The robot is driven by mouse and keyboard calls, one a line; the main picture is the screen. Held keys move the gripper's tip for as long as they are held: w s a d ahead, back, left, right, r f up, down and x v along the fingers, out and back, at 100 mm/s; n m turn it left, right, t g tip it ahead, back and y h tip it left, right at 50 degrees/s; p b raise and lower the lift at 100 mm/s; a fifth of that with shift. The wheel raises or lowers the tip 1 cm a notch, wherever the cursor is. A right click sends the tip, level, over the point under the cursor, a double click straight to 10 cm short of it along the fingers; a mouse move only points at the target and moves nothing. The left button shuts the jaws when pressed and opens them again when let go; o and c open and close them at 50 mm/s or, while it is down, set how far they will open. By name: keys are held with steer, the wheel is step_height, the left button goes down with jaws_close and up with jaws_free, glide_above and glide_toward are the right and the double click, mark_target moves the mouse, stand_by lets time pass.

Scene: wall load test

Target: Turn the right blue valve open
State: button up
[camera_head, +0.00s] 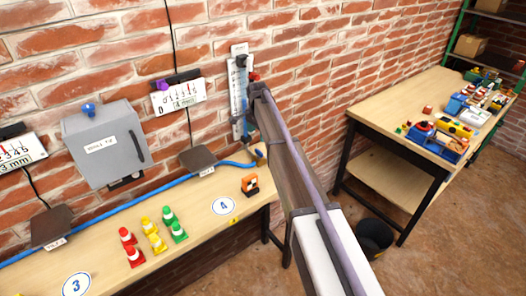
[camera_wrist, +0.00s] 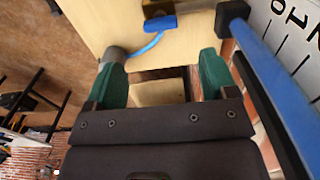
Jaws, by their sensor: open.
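A blue valve handle (camera_wrist: 160,23) shows at the top of the wrist view, beside a brass-coloured body at the picture's edge. In the head view the small valve (camera_head: 260,156) appears at the right end of the blue hose, near the table's back edge, partly hidden by my arm. My gripper (camera_wrist: 162,75) has two green fingers spread apart with nothing between them. The handle lies beyond the fingertips, apart from them. In the head view my gripper is near the wall scale, mostly hidden by my arm.
A white wall scale (camera_head: 236,118) with a blue tube (camera_wrist: 275,75) stands close beside my gripper. A grey box (camera_head: 105,145) with a blue knob (camera_head: 89,110) hangs at left. Small cones (camera_head: 168,215) and an orange-black block (camera_head: 250,185) are on the table (camera_head: 205,245).

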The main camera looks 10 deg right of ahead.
mark_target(259, 151)
steer(key=f+b, duration=0.4)
steer(key=f, duration=0.1)
steer(key=f+b, duration=0.4)
steer(key=shift+w+d+f, duration=0.1)
steer(key=shift+d+f, duration=0.1)
steer(key=shift+f, duration=0.15)
steer(key=shift+r, duration=0.1)
steer(key=shift+r, duration=0.1)
steer(key=shift+c, duration=0.4)
steer(key=c, duration=0.9)
steer(key=shift+o, duration=0.2)
